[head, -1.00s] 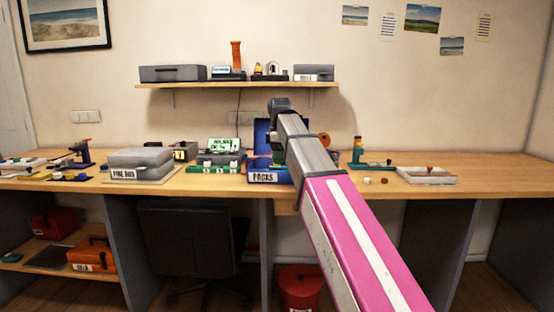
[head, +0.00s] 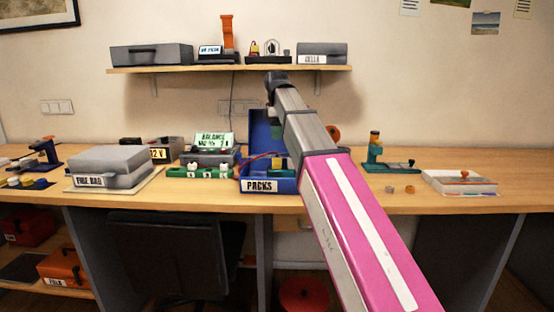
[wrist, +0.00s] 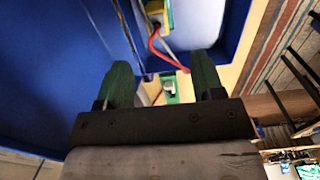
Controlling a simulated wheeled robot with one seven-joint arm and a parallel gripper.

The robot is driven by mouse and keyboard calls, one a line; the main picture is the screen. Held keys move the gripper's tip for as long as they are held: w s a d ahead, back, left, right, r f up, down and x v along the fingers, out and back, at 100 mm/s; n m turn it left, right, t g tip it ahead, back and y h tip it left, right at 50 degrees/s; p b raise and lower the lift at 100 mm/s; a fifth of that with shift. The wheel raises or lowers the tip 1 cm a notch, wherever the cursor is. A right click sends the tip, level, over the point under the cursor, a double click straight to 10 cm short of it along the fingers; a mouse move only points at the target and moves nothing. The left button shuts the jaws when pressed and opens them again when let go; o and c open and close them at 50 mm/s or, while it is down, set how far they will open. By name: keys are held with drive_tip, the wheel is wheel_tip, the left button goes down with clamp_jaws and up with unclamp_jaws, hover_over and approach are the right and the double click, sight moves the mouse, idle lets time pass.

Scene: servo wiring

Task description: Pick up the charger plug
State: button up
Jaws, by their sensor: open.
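My gripper (wrist: 163,72) is open in the wrist view, its two green fingers apart with nothing held between them. A small white plug-like piece on a green strip (wrist: 172,99) shows beyond the gap between the fingers; I cannot tell for certain that it is the charger plug. A red wire (wrist: 157,42) runs past it from a yellow piece (wrist: 158,14) by the blue wall. In the head view the blue PACKS box (head: 262,186) stands open below my arm, and the charger with a lit green screen (head: 213,142) is left of it.
A green numbered strip (head: 202,172) lies in front of the charger. The grey case (head: 110,160) is at left. A teal stand (head: 376,150) and a white tray (head: 459,184) are at right. A shelf (head: 230,69) hangs above the bench.

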sight(277, 157)
drive_tip(key=f, duration=1)
drive_tip(key=shift+w+f, duration=0.2)
drive_tip(key=shift+f, duration=0.1)
drive_tip(key=c, duration=1.1)
drive_tip(key=shift+r, duration=0.1)
drive_tip(key=shift+r, duration=0.45)
drive_tip(key=r, duration=0.3)
drive_tip(key=shift+s+a+r, duration=0.3)
drive_tip(key=shift+s, duration=0.05)
drive_tip(key=s+a+r, duration=0.4)
drive_tip(key=s+a, duration=0.1)
drive_tip(key=s+a+r, duration=0.2)
drive_tip(key=shift+s+a+r, duration=0.2)
drive_tip(key=shift+a, duration=0.15)
